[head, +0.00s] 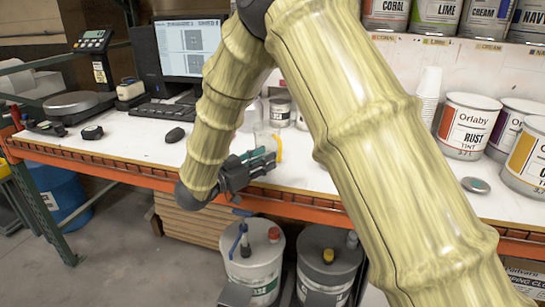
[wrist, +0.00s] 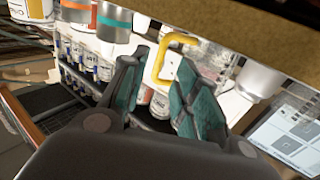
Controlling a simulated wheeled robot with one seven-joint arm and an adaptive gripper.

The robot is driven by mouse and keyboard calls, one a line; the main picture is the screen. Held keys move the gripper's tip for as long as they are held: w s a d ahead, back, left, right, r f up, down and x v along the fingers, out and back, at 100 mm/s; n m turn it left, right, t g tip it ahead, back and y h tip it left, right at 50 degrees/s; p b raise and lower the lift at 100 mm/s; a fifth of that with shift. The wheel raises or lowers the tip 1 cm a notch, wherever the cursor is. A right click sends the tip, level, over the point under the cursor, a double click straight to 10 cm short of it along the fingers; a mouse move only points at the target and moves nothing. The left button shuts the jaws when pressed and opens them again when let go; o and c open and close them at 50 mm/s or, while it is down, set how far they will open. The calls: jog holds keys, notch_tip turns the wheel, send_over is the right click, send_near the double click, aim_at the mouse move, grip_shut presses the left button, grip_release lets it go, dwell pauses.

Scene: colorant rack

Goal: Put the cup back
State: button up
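A clear cup with a yellow handle (head: 278,149) stands on the white worktop near its front edge in the head view; its see-through body is hard to make out. My gripper (head: 264,160) is low over the worktop, its teal-padded fingers right in front of the cup and partly hiding it. In the wrist view, the fingers of my gripper (wrist: 160,85) are apart with a clear gap. The yellow handle (wrist: 178,43) shows just beyond the fingertips, near the right finger. I cannot tell whether a finger touches the cup.
A monitor (head: 192,50), a mouse (head: 175,135) and a scale (head: 72,104) are at the left. A stack of white cups (head: 429,88) and a Rust tin (head: 467,125) stand at the right. A small lid (head: 475,185) lies on the worktop. Pails (head: 252,263) stand below.

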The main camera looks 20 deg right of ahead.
jog(key=v, duration=0.7)
jog(key=shift+s+a, duration=0.1)
jog(key=shift+s, duration=0.05)
